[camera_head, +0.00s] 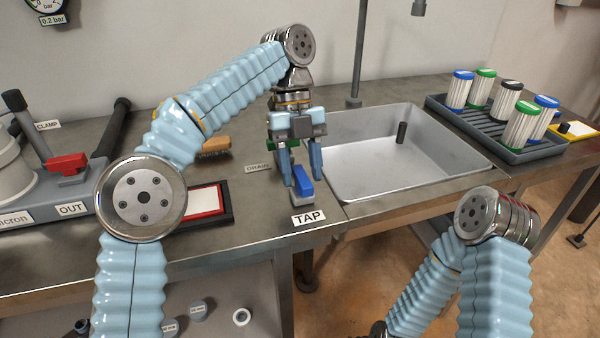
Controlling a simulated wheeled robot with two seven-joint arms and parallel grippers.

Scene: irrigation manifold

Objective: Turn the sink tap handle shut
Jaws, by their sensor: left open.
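The tap handle (303,181) is a blue lever on a grey base at the counter's front, left of the sink (375,176). A white label reading TAP (309,217) lies in front of it. My left gripper (302,183) is open and points down, with its fingertips around or just above the blue handle. I cannot tell whether the fingers touch it. My right arm is at the lower right, and its gripper is out of the frame.
A green part stands by the DRAIN label (258,168), partly hidden behind my left gripper.

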